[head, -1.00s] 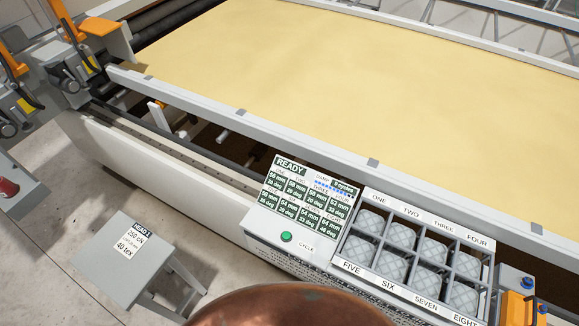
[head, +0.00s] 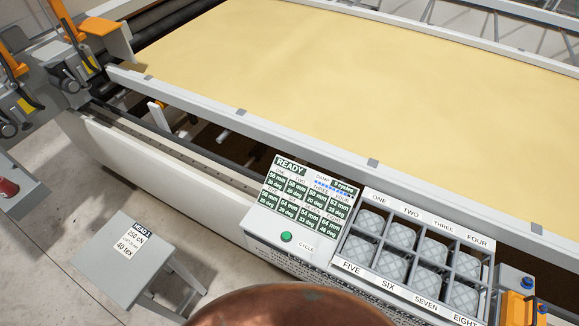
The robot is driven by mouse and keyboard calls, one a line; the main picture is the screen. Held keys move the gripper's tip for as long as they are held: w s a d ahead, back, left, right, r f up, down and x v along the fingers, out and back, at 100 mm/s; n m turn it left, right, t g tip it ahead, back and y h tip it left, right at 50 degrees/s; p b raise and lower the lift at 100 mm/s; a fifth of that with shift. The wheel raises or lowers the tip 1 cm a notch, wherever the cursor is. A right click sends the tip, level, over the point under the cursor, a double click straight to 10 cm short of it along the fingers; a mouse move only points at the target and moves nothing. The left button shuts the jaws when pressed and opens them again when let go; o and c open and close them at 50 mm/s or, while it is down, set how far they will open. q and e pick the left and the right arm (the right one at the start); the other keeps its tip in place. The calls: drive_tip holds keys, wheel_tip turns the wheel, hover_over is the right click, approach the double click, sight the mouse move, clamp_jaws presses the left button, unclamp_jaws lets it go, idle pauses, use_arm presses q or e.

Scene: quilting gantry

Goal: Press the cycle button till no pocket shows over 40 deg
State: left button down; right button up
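The green cycle button (head: 286,237) sits on the grey control box, left of the printed word CYCLE. Above it, the display panel (head: 302,190) reads READY and shows a millimetre and a degree figure for each pocket. The digits are small; EIGHT's degree figure, at lower right, seems to be in the forties, and the others look lower. A damp line on the panel seems to read 8 cycles. The pocket rack (head: 408,259), labelled ONE to EIGHT, stands right of the box with grey quilted pads in its pockets. Neither gripper is in view.
The quilting frame with yellow cloth (head: 350,75) fills the back, its white rail (head: 300,136) running behind the box. A grey stool (head: 125,262) with a HEAD 1 card stands at lower left. An orange unit (head: 515,305) with blue knobs stands at lower right.

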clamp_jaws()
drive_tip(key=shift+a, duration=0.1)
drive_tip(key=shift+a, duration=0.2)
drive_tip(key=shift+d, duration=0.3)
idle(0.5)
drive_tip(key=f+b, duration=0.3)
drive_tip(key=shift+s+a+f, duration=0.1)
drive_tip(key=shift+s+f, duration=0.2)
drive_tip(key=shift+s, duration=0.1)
